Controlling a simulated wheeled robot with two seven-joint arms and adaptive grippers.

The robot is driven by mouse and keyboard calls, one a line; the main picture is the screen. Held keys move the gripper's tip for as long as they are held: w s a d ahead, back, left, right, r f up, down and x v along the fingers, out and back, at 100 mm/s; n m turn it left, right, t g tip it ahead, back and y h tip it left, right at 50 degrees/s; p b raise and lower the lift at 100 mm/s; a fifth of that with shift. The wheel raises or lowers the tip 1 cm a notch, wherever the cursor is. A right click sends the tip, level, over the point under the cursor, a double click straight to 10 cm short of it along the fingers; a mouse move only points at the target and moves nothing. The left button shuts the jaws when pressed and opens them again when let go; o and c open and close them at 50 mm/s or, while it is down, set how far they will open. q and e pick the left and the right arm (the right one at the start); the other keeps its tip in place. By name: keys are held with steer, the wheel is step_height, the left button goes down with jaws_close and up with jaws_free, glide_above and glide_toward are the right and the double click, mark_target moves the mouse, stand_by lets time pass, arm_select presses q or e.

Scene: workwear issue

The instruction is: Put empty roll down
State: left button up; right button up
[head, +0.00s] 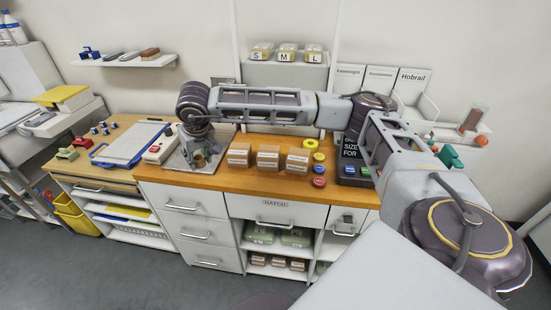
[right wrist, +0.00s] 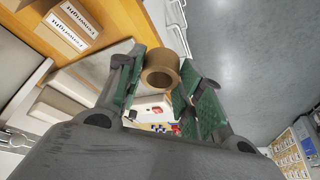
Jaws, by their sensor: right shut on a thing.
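The empty roll is a short brown cardboard tube with an open centre (right wrist: 160,77). In the head view the roll (head: 199,160) shows small at the end of my right arm, at the left part of the wooden counter (head: 225,178). My right gripper (head: 198,150) points down there and is shut on the roll. In the right wrist view the roll sits between the green finger pads of the gripper (right wrist: 160,80). A grey plate (head: 178,162) lies on the counter around and below it; I cannot tell whether the roll touches it. My left gripper is not in view.
A row of small boxes (head: 268,157) stands right of the roll. Left of it are a white device (head: 159,146) and a blue-edged board (head: 128,145). The counter's front edge is close.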

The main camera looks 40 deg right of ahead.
steer(key=w+d+r+m+p, duration=0.1)
steer(key=w+d+r, duration=0.1)
steer(key=r, duration=0.5)
steer(key=w+d+r+m+p, duration=0.1)
steer(key=r+p, duration=0.1)
steer(key=r, duration=0.4)
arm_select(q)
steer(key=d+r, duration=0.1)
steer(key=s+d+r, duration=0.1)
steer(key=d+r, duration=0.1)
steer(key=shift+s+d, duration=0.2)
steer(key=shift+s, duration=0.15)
arm_select(e)
steer(key=s+d+m+g+h, duration=0.3)
steer(key=s+d+m+h, duration=0.1)
steer(key=s+d+m, duration=0.4)
steer(key=d+m, duration=0.2)
steer(key=m, duration=0.2)
steer(key=shift+f+m, duration=0.2)
steer(key=shift+m, duration=0.2)
steer(key=shift+m, duration=0.3)
